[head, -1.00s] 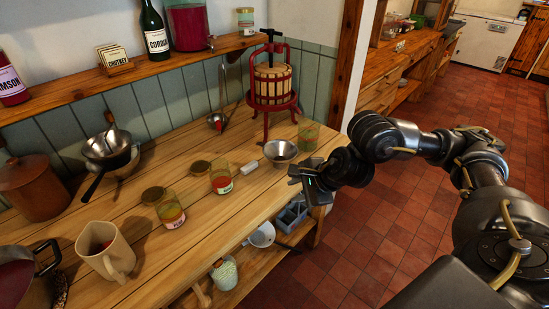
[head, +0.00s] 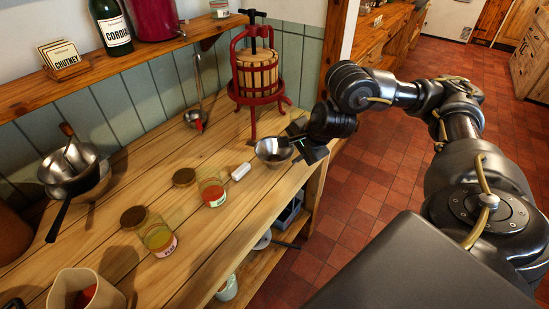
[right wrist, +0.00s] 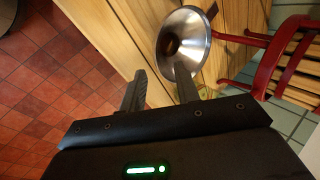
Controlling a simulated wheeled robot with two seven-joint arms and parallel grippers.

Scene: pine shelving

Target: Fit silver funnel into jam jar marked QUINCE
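The silver funnel (head: 273,151) sits wide mouth up near the table's right end; it also shows in the right wrist view (right wrist: 196,38). My right gripper (head: 295,143) is at the funnel's right side. In the right wrist view its fingers (right wrist: 158,70) are apart, one tip overlapping the funnel's rim. I cannot tell if they touch. Another jar seen earlier behind the funnel is now mostly hidden by my gripper. My left gripper is not in view.
A red fruit press (head: 256,75) stands behind the funnel. A white block (head: 241,171) and dark round lids (head: 184,177) lie near the jars. A ladle (head: 197,115) hangs by the wall. A metal pan (head: 72,170) and beige jug (head: 85,292) are left.

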